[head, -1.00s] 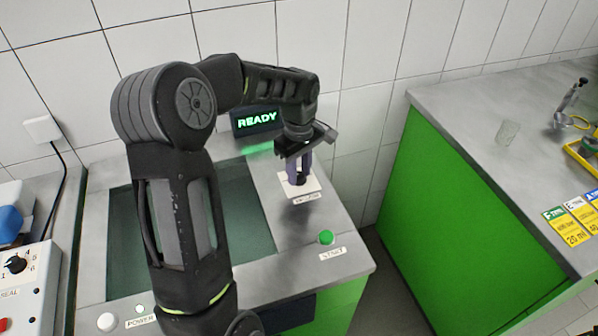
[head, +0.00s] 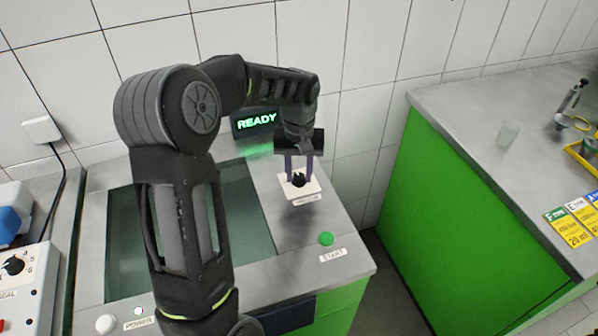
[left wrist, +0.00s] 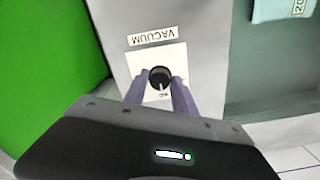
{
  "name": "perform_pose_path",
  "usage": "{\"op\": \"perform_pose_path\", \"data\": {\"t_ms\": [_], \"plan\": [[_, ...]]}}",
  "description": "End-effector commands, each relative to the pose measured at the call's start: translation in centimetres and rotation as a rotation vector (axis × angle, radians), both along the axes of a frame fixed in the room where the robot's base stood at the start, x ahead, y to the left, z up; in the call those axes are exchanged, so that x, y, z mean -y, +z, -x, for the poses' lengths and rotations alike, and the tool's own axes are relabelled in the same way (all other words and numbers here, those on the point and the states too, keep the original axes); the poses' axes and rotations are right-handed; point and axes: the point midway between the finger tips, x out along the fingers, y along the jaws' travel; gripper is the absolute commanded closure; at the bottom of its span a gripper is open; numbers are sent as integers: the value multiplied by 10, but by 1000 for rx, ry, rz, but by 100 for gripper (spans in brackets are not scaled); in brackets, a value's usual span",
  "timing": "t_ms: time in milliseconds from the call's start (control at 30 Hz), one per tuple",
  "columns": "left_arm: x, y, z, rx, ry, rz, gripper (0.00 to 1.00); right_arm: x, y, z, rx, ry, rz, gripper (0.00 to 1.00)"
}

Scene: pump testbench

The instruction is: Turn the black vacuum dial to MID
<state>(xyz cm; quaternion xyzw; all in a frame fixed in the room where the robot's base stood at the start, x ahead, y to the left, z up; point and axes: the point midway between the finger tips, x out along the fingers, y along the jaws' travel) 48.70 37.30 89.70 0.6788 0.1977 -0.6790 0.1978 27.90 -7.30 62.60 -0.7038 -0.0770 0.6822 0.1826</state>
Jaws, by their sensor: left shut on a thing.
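The black vacuum dial (head: 298,180) sits on a white plate (head: 312,188) on the grey bench top, below the READY display. It also shows in the left wrist view (left wrist: 159,76), beside an upside-down VACUUM label (left wrist: 157,37). A white mark on the dial points down towards my gripper in that view, at small print too small to read surely. My left gripper (head: 299,178) reaches down with its two purple fingers on either side of the dial and is shut on it. Its fingers also flank the dial in the left wrist view (left wrist: 159,88). My right gripper is not in view.
The READY display (head: 257,121) glows green behind the dial. A green START button (head: 326,239) is in front of it. A dark sunken basin (head: 240,205) lies to the left.

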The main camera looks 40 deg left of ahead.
Motion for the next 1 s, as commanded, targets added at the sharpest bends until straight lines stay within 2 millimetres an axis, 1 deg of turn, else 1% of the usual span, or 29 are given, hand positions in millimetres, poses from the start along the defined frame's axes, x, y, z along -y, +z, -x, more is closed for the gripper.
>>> {"op": "perform_pose_path", "data": {"t_ms": [200,533,567,800,1000], "plan": [[0,1,0,2,-38,-1,100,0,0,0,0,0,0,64],[0,1,-1,2,-40,-1,100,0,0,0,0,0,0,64],[0,1,-1,2,-40,-1,67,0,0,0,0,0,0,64],[0,0,0,1,-39,-1,48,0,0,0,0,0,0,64],[0,0,0,0,-39,0,47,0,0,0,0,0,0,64]]}}
